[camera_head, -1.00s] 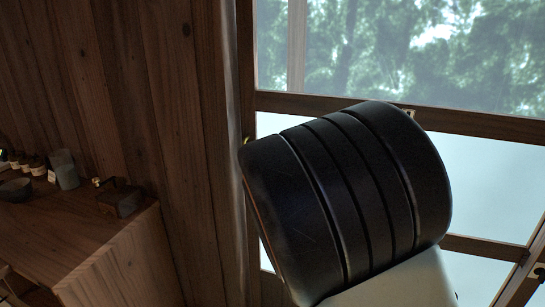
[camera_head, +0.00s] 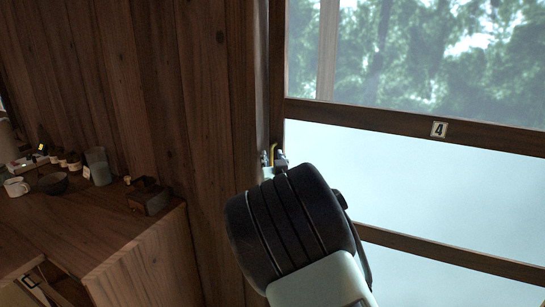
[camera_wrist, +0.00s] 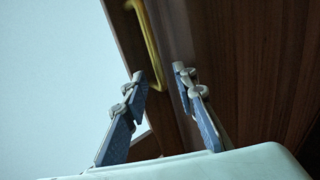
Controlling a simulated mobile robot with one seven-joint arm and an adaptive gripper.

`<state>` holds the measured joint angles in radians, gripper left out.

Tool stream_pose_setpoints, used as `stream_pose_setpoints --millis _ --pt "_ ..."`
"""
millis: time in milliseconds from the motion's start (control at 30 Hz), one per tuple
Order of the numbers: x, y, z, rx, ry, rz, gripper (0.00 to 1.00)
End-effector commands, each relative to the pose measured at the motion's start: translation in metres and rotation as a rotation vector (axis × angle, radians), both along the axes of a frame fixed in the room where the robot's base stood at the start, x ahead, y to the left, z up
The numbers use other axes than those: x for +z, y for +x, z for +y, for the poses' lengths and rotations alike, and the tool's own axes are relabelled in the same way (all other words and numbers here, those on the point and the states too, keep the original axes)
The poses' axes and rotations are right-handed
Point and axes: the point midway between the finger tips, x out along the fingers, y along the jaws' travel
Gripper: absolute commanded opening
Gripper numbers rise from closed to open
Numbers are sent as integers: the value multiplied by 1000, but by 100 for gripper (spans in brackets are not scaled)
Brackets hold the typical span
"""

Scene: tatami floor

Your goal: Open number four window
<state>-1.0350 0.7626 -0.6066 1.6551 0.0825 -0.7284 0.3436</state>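The number four window (camera_head: 430,185) fills the right of the head view, with a small white "4" label (camera_head: 439,129) on its wooden crossbar. A brass handle (camera_wrist: 147,38) is fixed on the wooden frame beside the pale pane in the wrist view. A bit of it shows as a yellow strip (camera_head: 274,150) in the head view. My gripper (camera_wrist: 160,74) is open, with its two fingertips apart and the lower end of the handle showing between them. I cannot tell whether either finger touches the handle. My dark wrist hides part of the frame in the head view.
A wooden cabinet (camera_head: 140,255) stands at the left, holding a grey cup (camera_head: 97,167), a dark bowl (camera_head: 53,184), a white mug (camera_head: 16,187) and a small dark box (camera_head: 148,196). A plank wall (camera_head: 150,80) lies between cabinet and window.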

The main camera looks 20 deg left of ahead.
Motion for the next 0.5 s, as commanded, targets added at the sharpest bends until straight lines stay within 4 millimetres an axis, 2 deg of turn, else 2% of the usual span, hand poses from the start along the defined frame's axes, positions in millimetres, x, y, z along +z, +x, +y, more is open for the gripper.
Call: stream_pose_setpoints --millis 433,500 --pt "0 7 4 0 0 1 26" --pt "0 7 4 0 0 1 18"
